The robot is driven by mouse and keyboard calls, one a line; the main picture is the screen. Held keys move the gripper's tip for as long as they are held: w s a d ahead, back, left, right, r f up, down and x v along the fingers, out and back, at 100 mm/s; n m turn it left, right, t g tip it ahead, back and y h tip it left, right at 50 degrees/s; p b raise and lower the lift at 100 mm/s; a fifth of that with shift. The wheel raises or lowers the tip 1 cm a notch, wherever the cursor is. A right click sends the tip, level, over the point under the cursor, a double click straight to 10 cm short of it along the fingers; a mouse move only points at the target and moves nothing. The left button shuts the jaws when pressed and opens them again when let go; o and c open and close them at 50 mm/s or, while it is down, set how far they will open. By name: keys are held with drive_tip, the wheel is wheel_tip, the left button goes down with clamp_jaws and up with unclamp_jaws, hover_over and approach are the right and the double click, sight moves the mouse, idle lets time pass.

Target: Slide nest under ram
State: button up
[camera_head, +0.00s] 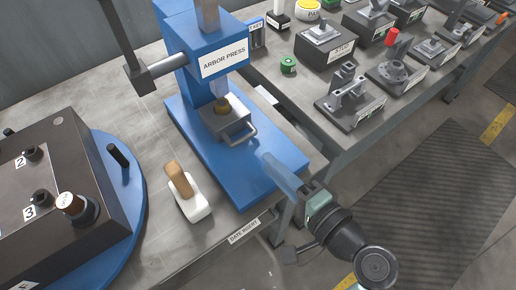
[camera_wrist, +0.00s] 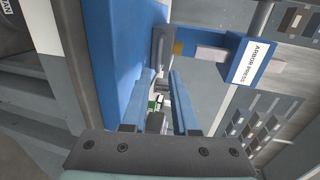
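The nest (camera_head: 232,130) is a grey metal block with a loop handle on its front. It sits on the blue base of the arbor press (camera_head: 224,62). A brass-coloured part (camera_head: 222,107) stands in it. The ram (camera_head: 219,86) is just above this part; exact alignment is unclear. In the wrist view the nest (camera_wrist: 161,46), brass part (camera_wrist: 178,47) and ram (camera_wrist: 212,53) appear sideways. My gripper (camera_head: 268,160) is in front of the nest, above the base's front end, apart from the handle.
A wooden-handled white tool (camera_head: 185,190) lies on the bench left of the press base. A dark box (camera_head: 70,190) on a blue round plate is further left. A second bench (camera_head: 290,95) with labelled fixtures stands right.

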drive_tip(key=v, duration=0.4)
idle(0.5)
